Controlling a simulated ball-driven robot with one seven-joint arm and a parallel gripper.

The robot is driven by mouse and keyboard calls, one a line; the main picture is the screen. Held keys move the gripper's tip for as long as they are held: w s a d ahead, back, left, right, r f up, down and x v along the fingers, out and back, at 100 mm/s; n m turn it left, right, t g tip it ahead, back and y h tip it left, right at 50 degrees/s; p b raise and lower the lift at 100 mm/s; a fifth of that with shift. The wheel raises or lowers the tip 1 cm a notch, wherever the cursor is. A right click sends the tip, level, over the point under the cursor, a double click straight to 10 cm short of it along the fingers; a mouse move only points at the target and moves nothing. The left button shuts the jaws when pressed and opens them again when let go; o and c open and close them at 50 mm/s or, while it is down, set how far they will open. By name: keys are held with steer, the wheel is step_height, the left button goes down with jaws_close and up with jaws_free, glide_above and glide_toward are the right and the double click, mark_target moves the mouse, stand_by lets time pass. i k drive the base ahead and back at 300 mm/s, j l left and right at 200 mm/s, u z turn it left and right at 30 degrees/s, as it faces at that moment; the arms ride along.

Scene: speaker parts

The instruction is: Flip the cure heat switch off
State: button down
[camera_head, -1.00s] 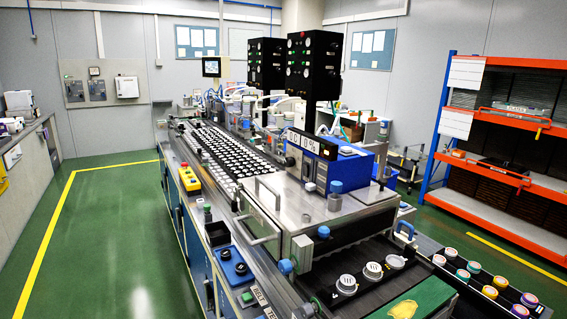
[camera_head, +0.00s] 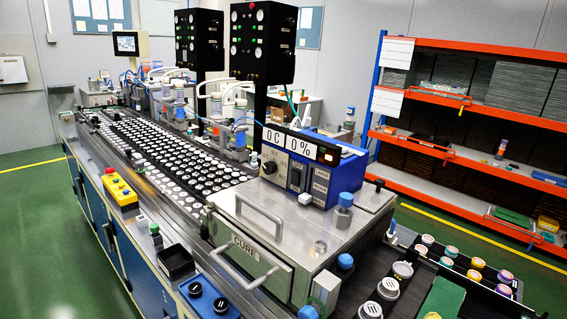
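The cure station is a steel housing labelled CURE (camera_head: 246,249) in the right half of the line. On its top sits a blue control box (camera_head: 343,176) with a display reading "0C 0%" (camera_head: 287,149). An orange lit spot (camera_head: 328,156) shows at the display's right end. The box's front panel has a round knob (camera_head: 269,167) and a dark switch-like part (camera_head: 296,177) with small labels. The labels are too small to read surely, so I cannot tell which control is the heat switch or its position. My gripper is not in view.
A yellow button box (camera_head: 119,188) and a blue box with two black knobs (camera_head: 208,298) sit along the line's near edge. Metal handles (camera_head: 247,269) stick out at the cure housing. A conveyor with speaker parts (camera_head: 380,293) runs at the lower right. Green floor lies clear at left.

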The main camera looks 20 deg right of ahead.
mark_target(295, 175)
steer(key=i+l+z, duration=0.15)
steer(key=i, duration=0.8)
